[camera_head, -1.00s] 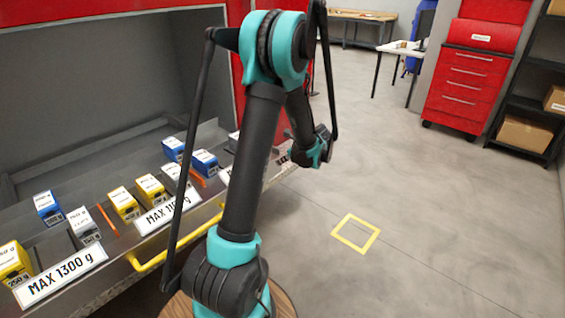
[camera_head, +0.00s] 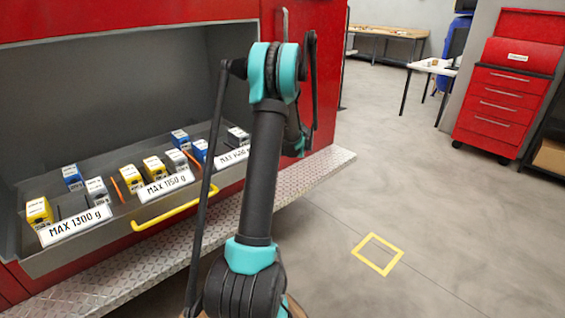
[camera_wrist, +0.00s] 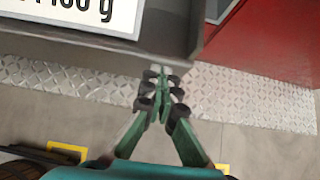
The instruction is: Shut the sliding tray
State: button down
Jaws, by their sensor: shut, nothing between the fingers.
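The grey sliding tray (camera_head: 105,240) is in an opening of the red housing, with its front standing out over a metal step. It has a yellow bar handle (camera_head: 175,210) on its front and carries blue, yellow and grey boxes behind white MAX labels. In the wrist view the tray's dark front edge and corner (camera_wrist: 178,58) show at the top, with part of a white label. My gripper (camera_wrist: 160,74) is shut and empty, its tips close to that corner. I cannot tell if they touch it. In the head view my arm hides the gripper and the tray's right end.
The tread-plate step (camera_head: 190,255) runs along the housing below the tray. A yellow square (camera_head: 377,254) is marked on the open grey floor to the right. A red drawer cabinet (camera_head: 500,105) and a white table (camera_head: 430,66) stand farther back.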

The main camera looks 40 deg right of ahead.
jog(key=w, duration=1.9)
jog(key=shift+a, duration=0.3)
jog(key=shift+w, duration=0.45)
jog(key=shift+w+r, duration=0.1)
